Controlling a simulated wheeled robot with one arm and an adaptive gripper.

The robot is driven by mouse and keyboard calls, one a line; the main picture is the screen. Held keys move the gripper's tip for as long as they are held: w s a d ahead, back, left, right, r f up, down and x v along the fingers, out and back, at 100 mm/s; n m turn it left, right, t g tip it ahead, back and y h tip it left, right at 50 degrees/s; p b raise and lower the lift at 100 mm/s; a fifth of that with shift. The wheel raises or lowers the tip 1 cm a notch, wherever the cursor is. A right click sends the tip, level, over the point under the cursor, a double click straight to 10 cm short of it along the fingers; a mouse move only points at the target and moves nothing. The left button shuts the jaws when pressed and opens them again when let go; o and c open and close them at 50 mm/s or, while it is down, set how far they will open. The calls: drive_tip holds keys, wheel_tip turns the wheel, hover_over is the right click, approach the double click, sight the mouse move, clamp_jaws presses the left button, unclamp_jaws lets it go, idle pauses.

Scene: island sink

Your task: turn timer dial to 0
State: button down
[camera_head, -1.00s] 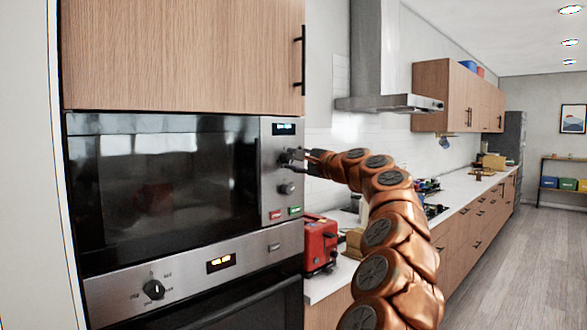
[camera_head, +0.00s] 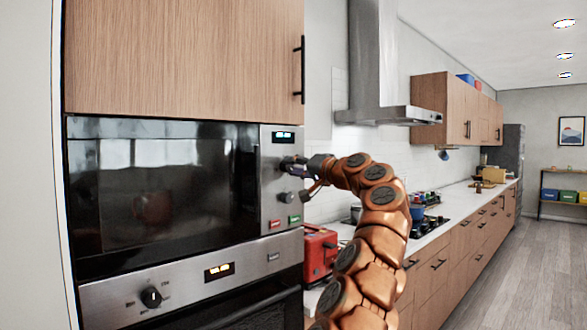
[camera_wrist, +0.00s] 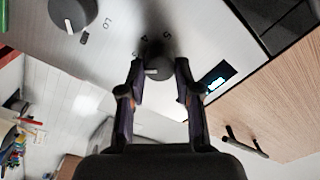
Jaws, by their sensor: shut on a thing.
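The timer dial, a round dark knob, is the upper of two on the microwave's (camera_head: 160,190) steel control panel; it shows at the panel's right edge (camera_head: 284,165). In the wrist view the dial (camera_wrist: 154,60) has a pale pointer mark and printed numbers around it. My gripper (camera_head: 296,163) reaches it from the right. In the wrist view my gripper (camera_wrist: 160,70) has one finger on each side of the dial and is shut on it. The fingers partly cover the printed scale, so the exact setting is unclear.
A second knob (camera_head: 287,197) sits just below, with red (camera_head: 275,223) and green (camera_head: 294,219) buttons under it. An oven (camera_head: 190,285) is beneath. A red toaster (camera_head: 319,254) stands on the counter below my arm. The floor to the right is clear.

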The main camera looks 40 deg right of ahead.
drive_tip(key=n, duration=0.8)
drive_tip(key=shift+w+n, duration=0.1)
drive_tip(key=shift+n, duration=0.2)
drive_tip(key=n, duration=0.8)
drive_tip(key=shift+a+g, duration=0.15)
drive_tip(key=shift+g, duration=0.15)
drive_tip(key=n, duration=0.6)
drive_tip(key=n+p, duration=0.1)
drive_tip(key=n, duration=0.4)
drive_tip(key=shift+a, duration=0.1)
drive_tip(key=shift+n+p, duration=0.3)
